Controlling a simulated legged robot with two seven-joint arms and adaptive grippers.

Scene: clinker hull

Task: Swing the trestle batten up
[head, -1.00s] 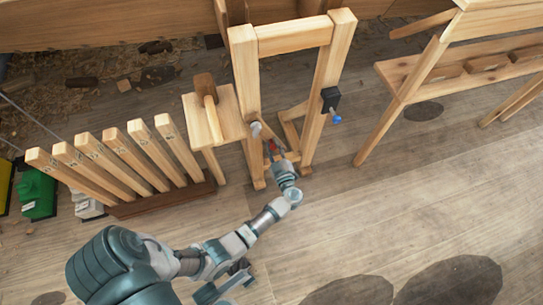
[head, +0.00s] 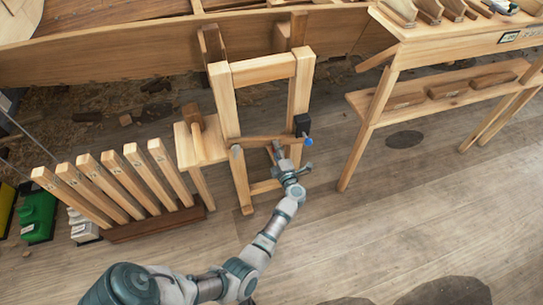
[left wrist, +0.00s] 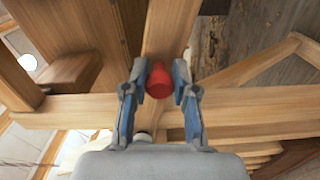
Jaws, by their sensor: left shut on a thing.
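The trestle (head: 225,105) stands upright in front of the hull. Its batten (head: 265,139) runs nearly level between the two posts, from a grey pivot (head: 237,151) on the left post to near the black block (head: 302,124) with a blue knob (head: 309,141) on the right post. I cannot tell whether the batten's end touches the block. My left gripper (head: 277,152) is at the batten from the front. In the left wrist view it is shut on a red knob (left wrist: 159,80) in front of the batten (left wrist: 172,30). My right gripper is not in view.
A small stand with a mallet (head: 193,116) and a rack of upright numbered slats (head: 122,180) are left of the trestle. A workbench (head: 365,130) stands at right. The hull (head: 130,50) is behind. Open floor (head: 400,220) lies front right.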

